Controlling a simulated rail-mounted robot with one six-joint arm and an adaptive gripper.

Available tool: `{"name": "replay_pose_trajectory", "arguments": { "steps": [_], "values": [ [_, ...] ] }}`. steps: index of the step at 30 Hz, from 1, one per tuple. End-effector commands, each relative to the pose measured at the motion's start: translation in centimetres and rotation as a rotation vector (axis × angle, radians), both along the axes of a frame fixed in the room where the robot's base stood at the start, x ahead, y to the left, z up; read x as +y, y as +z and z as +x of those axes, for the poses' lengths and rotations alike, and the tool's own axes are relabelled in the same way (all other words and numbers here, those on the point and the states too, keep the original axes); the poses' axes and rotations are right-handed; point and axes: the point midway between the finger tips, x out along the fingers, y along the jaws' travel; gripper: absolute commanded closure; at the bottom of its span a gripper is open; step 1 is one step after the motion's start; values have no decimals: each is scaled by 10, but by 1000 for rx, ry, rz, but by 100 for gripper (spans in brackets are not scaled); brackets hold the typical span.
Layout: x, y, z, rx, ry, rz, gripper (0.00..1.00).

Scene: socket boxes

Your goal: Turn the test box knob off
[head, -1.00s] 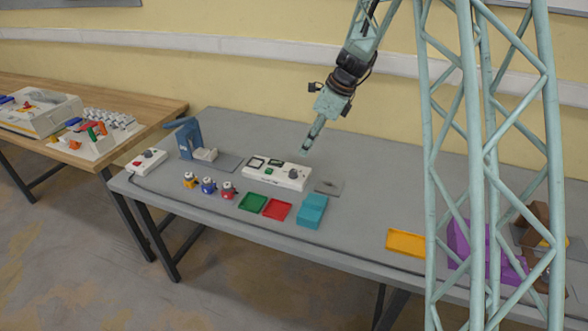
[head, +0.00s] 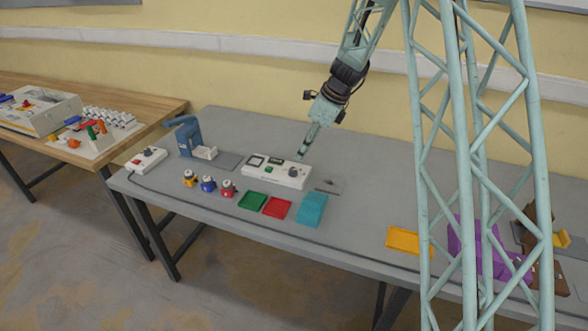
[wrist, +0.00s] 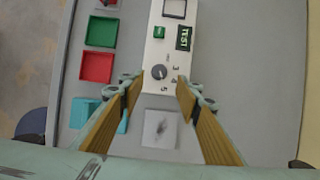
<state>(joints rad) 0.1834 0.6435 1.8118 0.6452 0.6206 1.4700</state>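The test box (head: 263,176) is a long white box on the grey table, with display windows, a green part and a dark round knob (head: 293,172) near its right end. In the wrist view the box (wrist: 158,48) bears a "TEST" label, and the knob (wrist: 159,72) has the numbers 3, 4 and 5 beside it. The knob's exact setting is too small to read. My gripper (head: 302,154) points down close above the knob end of the box. In the wrist view my gripper (wrist: 157,84) is open and empty, its fingers on either side of the knob's line.
Green (head: 253,201), red (head: 277,208) and teal (head: 312,209) trays lie in front of the box. A grey plate (head: 330,186) lies to its right. A blue device (head: 188,137) and a small white box (head: 147,160) stand left. A yellow tray (head: 403,241) lies farther right.

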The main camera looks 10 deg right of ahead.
Motion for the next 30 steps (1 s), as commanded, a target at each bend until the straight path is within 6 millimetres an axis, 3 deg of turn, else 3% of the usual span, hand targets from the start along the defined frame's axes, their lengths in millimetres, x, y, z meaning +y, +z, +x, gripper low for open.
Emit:
{"name": "replay_pose_trajectory", "arguments": {
  "steps": [18,30],
  "values": [
    [25,-75,17,1,0,0,69],
    [31,-91,22,0,0,0,69]
  ]
}}
